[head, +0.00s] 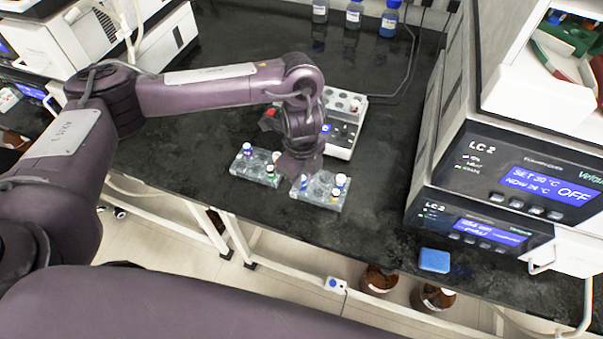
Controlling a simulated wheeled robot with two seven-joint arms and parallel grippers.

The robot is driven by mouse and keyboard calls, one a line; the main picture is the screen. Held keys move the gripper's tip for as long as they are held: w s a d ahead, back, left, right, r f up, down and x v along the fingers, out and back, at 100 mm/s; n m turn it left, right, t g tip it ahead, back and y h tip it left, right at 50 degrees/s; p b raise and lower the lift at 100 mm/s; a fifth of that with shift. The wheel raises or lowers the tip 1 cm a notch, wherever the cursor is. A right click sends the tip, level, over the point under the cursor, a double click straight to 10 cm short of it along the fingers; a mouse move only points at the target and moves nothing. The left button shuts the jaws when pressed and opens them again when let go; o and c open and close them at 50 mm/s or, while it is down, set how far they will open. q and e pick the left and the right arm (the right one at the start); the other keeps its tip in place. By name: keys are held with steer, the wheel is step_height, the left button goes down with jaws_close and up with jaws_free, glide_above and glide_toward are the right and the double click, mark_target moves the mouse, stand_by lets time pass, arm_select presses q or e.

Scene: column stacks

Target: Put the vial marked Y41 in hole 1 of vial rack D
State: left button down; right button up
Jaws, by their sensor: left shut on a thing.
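My left gripper (300,178) points down over the left part of the right-hand clear vial rack (322,201). It is shut on a small vial, mostly hidden by the fingers. Whether that vial is inside a hole or above it I cannot tell. Another clear vial rack (240,171) stands just to the left, with several capped vials, one green-capped. The Y41 mark, the rack letters and hole numbers are too small to read. My right gripper is not in view.
A white-and-grey device with a holed top (343,103) stands right behind the gripper. LC 2 instruments (480,170) fill the right side. A blue block (434,260) lies near the front edge. Bottles (388,20) stand at the back. The black bench between racks and instruments is clear.

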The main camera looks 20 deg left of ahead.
arm_select(q)
steer(key=shift+f, duration=0.15)
steer(key=shift+f, duration=0.4)
steer(key=c, duration=1.2)
jaws_free()
steer(key=shift+c, duration=0.2)
steer(key=o, duration=0.3)
steer(key=shift+s, duration=0.1)
